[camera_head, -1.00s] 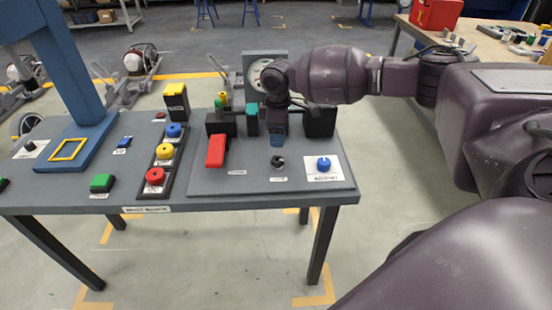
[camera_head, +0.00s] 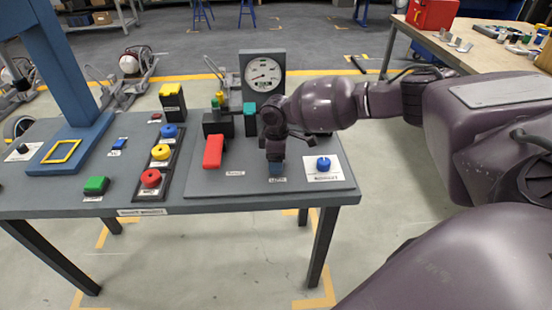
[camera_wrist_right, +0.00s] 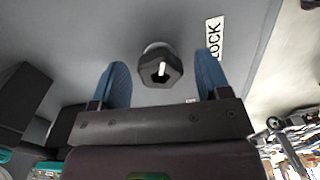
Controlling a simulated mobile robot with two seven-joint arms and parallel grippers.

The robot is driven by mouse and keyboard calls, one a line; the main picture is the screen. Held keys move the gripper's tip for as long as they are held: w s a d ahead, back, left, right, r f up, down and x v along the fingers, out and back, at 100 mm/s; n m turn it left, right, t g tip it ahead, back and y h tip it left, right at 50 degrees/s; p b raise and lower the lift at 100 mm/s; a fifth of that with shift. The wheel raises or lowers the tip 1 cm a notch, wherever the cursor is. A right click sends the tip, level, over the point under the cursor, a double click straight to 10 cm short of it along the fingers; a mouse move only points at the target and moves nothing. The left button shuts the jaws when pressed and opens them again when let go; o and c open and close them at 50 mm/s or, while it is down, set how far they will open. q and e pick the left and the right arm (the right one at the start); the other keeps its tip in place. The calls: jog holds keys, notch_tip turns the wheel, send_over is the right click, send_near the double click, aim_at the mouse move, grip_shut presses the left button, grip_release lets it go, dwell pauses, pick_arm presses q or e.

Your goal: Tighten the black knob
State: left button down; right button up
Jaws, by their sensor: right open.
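The black knob (camera_wrist_right: 161,67) is faceted with a white mark on its face. In the right wrist view it sits between the two blue fingertips, with a visible gap on each side. In the head view my right gripper (camera_head: 276,168) points down over the knob's place on the raised panel (camera_head: 215,183) and hides it. The right gripper is open and holds nothing. A label ending in "OCK" (camera_wrist_right: 215,38) is beside the knob. My left gripper is not in view.
A blue knob (camera_head: 323,163) on a white plate is close right of the gripper. A red lever (camera_head: 213,151) is to its left, and a round gauge (camera_head: 263,73) stands behind. Another small black knob (camera_head: 22,148) is at the table's far left.

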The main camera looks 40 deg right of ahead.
jog(key=shift+c, duration=0.3)
jog(key=c, duration=0.9)
jog(key=shift+o, duration=0.2)
jog(key=shift+r+m+p, duration=0.15)
jog(key=shift+m+p, duration=0.45)
jog(key=shift+p, duration=0.05)
jog(key=shift+r+m+p, duration=0.15)
jog(key=shift+m+p, duration=0.9)
jog(key=shift+m, duration=0.15)
jog(key=shift+m+p, duration=0.4)
jog(key=shift+m, duration=0.1)
jog(key=m+p, duration=0.5)
jog(key=shift+m, duration=0.4)
jog(key=shift+f+m+p, duration=0.2)
jog(key=shift+m+p, duration=0.6)
jog(key=shift+p, duration=0.05)
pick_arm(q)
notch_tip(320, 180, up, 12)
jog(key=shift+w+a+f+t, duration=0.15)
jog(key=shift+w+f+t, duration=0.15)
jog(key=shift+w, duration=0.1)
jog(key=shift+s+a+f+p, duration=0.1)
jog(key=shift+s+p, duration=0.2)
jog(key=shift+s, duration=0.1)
pick_arm(e)
jog(key=shift+m, duration=0.4)
